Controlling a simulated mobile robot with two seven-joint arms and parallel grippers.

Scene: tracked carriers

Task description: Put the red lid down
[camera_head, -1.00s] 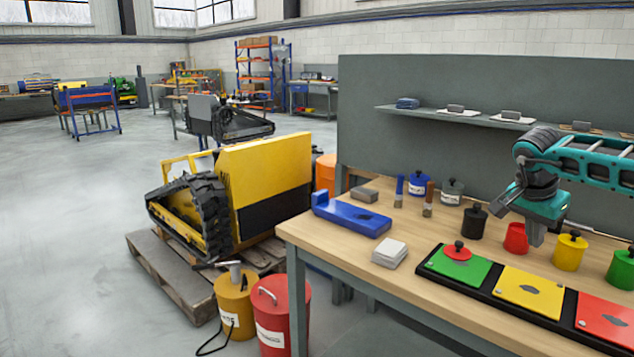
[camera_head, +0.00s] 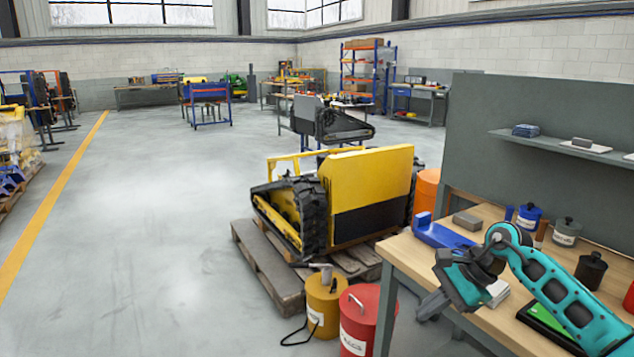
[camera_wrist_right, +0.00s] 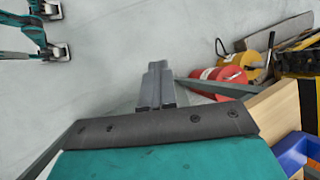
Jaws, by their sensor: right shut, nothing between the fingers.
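The red lid is out of sight in both current views. Part of the green panel (camera_head: 545,322) where it lay earlier shows beneath my right arm. A sliver of the red pot (camera_head: 629,298) shows at the right edge of the head view. My right gripper (camera_head: 430,305) is shut and empty, beyond the table's left front edge. In the right wrist view its closed fingers (camera_wrist_right: 156,85) hang over the grey floor. My left gripper is not in the head view, and I cannot identify it in the wrist view.
The wooden table (camera_head: 420,262) holds a blue block (camera_head: 440,233), a grey block (camera_head: 467,220) and several lidded pots. A red bucket (camera_head: 367,318) and a yellow bucket (camera_head: 325,303) stand on the floor beside it. A yellow tracked carrier (camera_head: 370,190) rests on a pallet (camera_head: 268,270).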

